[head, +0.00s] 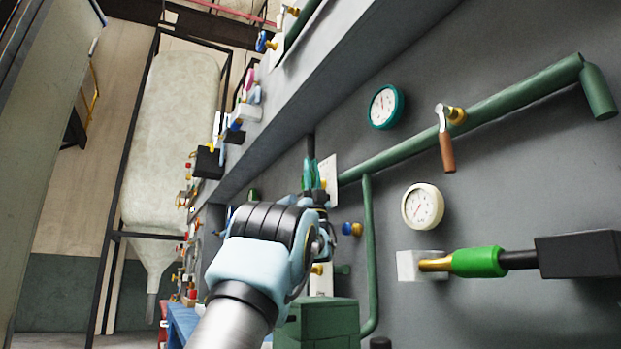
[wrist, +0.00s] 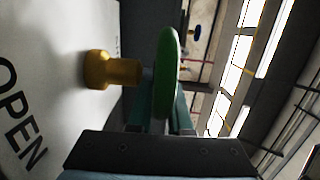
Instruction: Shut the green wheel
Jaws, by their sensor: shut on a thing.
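The green wheel (wrist: 166,75) shows nearly edge-on in the wrist view, on a brass stem (wrist: 112,70) that comes out of a white plate (wrist: 30,75). The word OPEN is printed on the plate. My gripper (wrist: 160,118) has its teal fingers on both sides of the wheel's rim and is shut on it. In the head view my gripper (head: 313,178) is at the white plate (head: 329,178) on the grey wall. There I cannot tell the wheel apart from the fingers.
A green pipe (head: 490,108) runs along the wall, with a brown-handled lever valve (head: 447,150). Gauges (head: 386,106) and a bright green fitting (head: 478,262) are on the right. A blue knob (head: 347,229) and a green box (head: 320,325) are close to my arm. A grey ledge (head: 330,75) runs above.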

